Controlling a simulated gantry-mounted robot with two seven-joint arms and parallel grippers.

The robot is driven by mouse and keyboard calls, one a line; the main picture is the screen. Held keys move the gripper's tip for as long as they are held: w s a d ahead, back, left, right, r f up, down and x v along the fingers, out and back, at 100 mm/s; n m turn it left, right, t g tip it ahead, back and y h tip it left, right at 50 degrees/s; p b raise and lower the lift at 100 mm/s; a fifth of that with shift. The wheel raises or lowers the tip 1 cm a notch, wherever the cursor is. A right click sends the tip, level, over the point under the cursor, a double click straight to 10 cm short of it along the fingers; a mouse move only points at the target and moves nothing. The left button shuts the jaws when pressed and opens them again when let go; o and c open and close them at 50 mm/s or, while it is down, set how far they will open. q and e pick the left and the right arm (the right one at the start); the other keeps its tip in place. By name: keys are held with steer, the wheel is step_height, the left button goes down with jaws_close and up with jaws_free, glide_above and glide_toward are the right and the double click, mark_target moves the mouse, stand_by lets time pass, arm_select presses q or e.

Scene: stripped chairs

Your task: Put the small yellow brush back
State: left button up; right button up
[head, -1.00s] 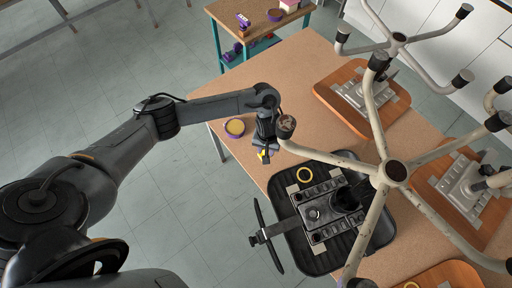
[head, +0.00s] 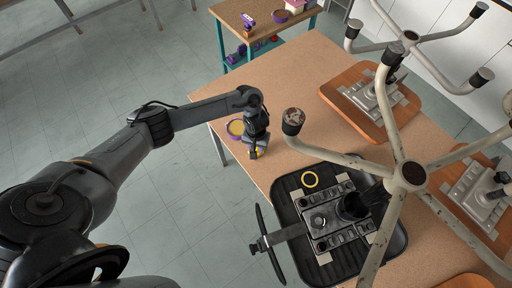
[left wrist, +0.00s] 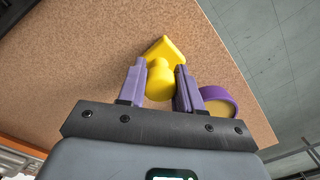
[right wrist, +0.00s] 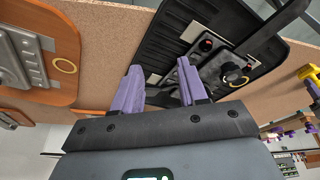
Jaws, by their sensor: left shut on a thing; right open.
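The small yellow brush (left wrist: 163,70) is between the purple fingers of my left gripper (left wrist: 160,88) in the left wrist view. The gripper is shut on its rounded part, and its wedge-shaped end points away. In the head view my left gripper (head: 256,153) is over the table's left edge area, with a bit of yellow (head: 260,151) showing. A round purple dish (head: 236,129) with a tan middle is just beside it; the dish also shows right of the fingers in the left wrist view (left wrist: 218,103). My right gripper (right wrist: 159,88) is open and empty, facing the black seat.
A black chair seat (head: 284,205) with a metal mechanism and a yellow ring (head: 310,179) lies on the table (head: 300,75). A pale star-shaped chair base (head: 413,174) stands up over it. Wooden seats (head: 341,98) lie beyond. A side table (head: 258,20) is behind.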

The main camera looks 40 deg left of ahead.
stand_by(0.3)
arm_select(q)
steer(key=o, duration=0.9)
steer(key=shift+f, duration=0.1)
steer(key=shift+o, duration=0.2)
